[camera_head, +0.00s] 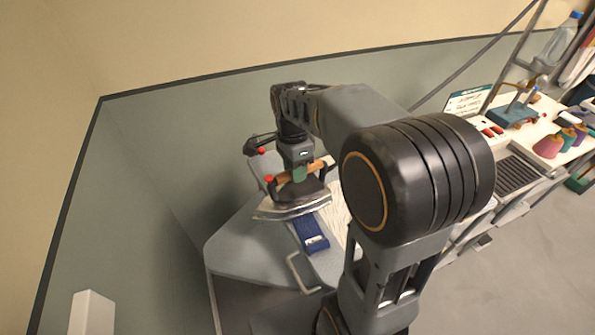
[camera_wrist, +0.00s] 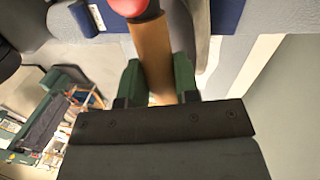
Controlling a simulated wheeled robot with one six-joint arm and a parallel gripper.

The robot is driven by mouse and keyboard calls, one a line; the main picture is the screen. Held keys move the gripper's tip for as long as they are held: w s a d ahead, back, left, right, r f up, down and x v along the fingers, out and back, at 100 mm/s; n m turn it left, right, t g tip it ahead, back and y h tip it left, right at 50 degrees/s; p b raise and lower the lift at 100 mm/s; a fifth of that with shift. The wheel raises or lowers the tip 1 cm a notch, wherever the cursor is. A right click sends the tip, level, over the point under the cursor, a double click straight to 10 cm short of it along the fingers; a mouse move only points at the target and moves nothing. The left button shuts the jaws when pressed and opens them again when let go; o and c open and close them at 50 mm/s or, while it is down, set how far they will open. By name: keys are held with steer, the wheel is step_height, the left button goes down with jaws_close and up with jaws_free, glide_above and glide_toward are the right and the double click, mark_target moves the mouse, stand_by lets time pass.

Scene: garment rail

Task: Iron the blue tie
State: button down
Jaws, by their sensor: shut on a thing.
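My gripper (camera_head: 299,171) is shut on the wooden handle of an iron (camera_head: 290,200). In the wrist view the green fingers of my gripper (camera_wrist: 157,85) sit on both sides of the brown handle (camera_wrist: 153,50), with a red knob at its far end. The blue tie (camera_head: 312,232) lies on the pale ironing surface (camera_head: 328,262), and its near end shows below the iron. The iron is over the tie and hides part of it. I cannot tell whether the soleplate touches the cloth. A strip of blue also shows in the wrist view (camera_wrist: 226,14).
A grey cabinet (camera_head: 250,245) carries the board, close to the grey wall panel. Open floor (camera_head: 530,250) lies at the lower right.

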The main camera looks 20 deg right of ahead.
steer(key=shift+w+r, duration=0.15)
steer(key=shift+w, duration=0.05)
steer(key=shift+w+p, duration=0.45)
steer(key=shift+w, duration=1.45)
steer(key=shift+w+f, duration=0.15)
steer(key=shift+w, duration=0.7)
steer(key=shift+w+f, duration=0.1)
steer(key=shift+w, duration=0.75)
